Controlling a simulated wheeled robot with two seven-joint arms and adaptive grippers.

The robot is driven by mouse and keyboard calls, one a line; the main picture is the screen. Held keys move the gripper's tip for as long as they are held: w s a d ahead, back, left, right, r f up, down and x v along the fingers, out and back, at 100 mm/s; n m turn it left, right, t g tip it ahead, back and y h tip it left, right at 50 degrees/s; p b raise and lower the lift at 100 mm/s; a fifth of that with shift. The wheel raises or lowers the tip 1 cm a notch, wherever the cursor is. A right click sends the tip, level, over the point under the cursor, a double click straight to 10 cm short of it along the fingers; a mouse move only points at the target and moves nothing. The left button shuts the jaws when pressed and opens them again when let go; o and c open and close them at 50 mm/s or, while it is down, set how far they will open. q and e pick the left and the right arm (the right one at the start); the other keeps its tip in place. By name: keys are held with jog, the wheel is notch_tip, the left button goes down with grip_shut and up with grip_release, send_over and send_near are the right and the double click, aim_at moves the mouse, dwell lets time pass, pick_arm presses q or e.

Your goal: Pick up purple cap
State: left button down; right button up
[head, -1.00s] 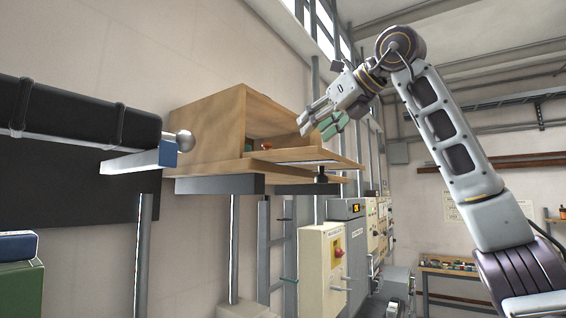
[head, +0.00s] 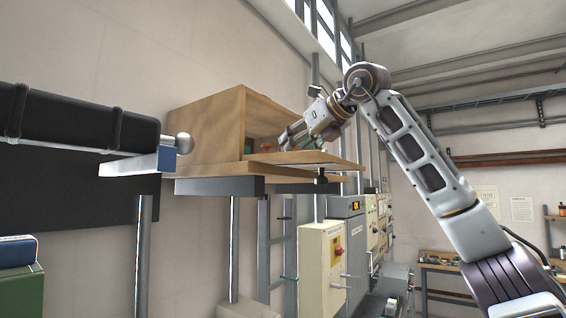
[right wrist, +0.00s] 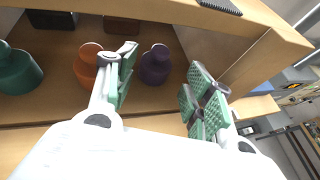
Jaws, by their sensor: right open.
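The purple cap (right wrist: 156,64) stands on the wooden shelf in the right wrist view. It sits ahead of my right gripper (right wrist: 160,90), between its two green-padded fingers but beyond them. The gripper is open and empty. In the head view my right gripper (head: 290,138) is at the front opening of the wooden box. The purple cap cannot be made out in the head view. My left gripper does not show.
An orange cap (right wrist: 88,66) stands left of the purple one, close to the left finger. A green cap (right wrist: 18,72) is farther left. Dark items (right wrist: 52,19) stand behind. The wooden box (head: 210,130) has a side wall (right wrist: 262,62) right of the gripper.

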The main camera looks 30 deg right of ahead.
jog(key=shift+w, duration=0.15)
jog(key=shift+a+p+x, duration=0.1)
jog(key=shift+p+x, duration=0.35)
jog(key=shift+x, duration=0.45)
jog(key=shift+a+p+x, duration=0.15)
jog(key=shift+p+x, duration=0.3)
jog(key=shift+x, duration=0.5)
jog(key=shift+w+f, duration=0.35)
jog(key=shift+w, duration=0.15)
jog(key=c, duration=0.6)
